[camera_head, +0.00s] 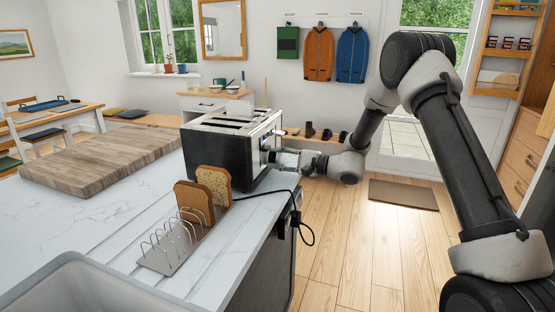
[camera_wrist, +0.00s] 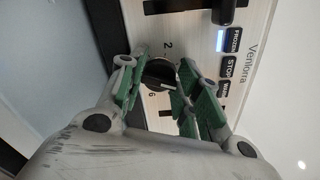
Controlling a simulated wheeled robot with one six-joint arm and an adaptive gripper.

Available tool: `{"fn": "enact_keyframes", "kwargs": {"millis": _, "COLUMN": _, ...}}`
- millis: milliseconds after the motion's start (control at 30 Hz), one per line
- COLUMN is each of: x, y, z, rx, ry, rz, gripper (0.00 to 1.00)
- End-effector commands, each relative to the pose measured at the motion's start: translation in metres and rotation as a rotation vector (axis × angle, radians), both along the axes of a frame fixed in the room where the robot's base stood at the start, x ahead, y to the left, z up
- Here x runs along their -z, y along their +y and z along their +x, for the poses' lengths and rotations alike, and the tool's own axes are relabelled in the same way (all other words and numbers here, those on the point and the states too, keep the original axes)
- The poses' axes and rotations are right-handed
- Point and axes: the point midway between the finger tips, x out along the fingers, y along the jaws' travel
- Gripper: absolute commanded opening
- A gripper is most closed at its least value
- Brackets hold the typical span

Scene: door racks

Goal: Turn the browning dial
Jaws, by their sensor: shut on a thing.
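The toaster (camera_head: 225,150) stands on the white marbled counter near its right edge, with a steel and dark body. Its control face shows close up in the wrist view (camera_wrist: 200,62), turned sideways. The dark browning dial (camera_wrist: 158,73) has the numbers 2 and 6 printed beside it. My gripper (camera_wrist: 157,80) is shut on the dial, with its green-padded fingers on either side of it; the contact points are partly hidden. In the head view my gripper (camera_head: 275,156) reaches the toaster's right-hand face from the right.
A toast rack (camera_head: 172,250) with two bread slices (camera_head: 213,186) stands in front of the toaster. A wooden board (camera_head: 100,160) lies to the left. A black cord (camera_head: 262,192) runs to the counter edge. FROZEN and STOP buttons (camera_wrist: 230,66) and a dark lever (camera_wrist: 224,12) are beside the dial.

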Motion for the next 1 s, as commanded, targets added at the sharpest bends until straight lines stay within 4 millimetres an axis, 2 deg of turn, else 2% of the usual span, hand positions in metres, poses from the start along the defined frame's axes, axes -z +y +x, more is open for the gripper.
{"fn": "enact_keyframes", "kwargs": {"millis": 33, "x": 0.001, "y": 0.0, "z": -0.001, "rx": -0.001, "ry": 0.003, "rz": -0.002, "gripper": 0.35}}
{"fn": "enact_keyframes", "kwargs": {"millis": 133, "x": 0.001, "y": 0.0, "z": -0.001, "rx": -0.001, "ry": 0.003, "rz": -0.001, "gripper": 0.53}}
{"fn": "enact_keyframes", "kwargs": {"millis": 167, "x": 0.001, "y": 0.0, "z": -0.001, "rx": -0.001, "ry": 0.003, "rz": -0.001, "gripper": 0.55}}
{"fn": "enact_keyframes", "kwargs": {"millis": 433, "x": 0.0, "y": 0.0, "z": 0.0, "rx": 0.0, "ry": 0.001, "rz": 0.0, "gripper": 0.55}}
{"fn": "enact_keyframes", "kwargs": {"millis": 567, "x": 0.0, "y": -0.008, "z": -0.003, "rx": 0.001, "ry": 0.001, "rz": -0.001, "gripper": 0.55}}
{"fn": "enact_keyframes", "kwargs": {"millis": 667, "x": 0.0, "y": -0.023, "z": -0.008, "rx": 0.003, "ry": 0.002, "rz": 0.001, "gripper": 0.55}}
{"fn": "enact_keyframes", "kwargs": {"millis": 1000, "x": 0.001, "y": -0.091, "z": -0.036, "rx": 0.004, "ry": 0.002, "rz": -0.001, "gripper": 0.55}}
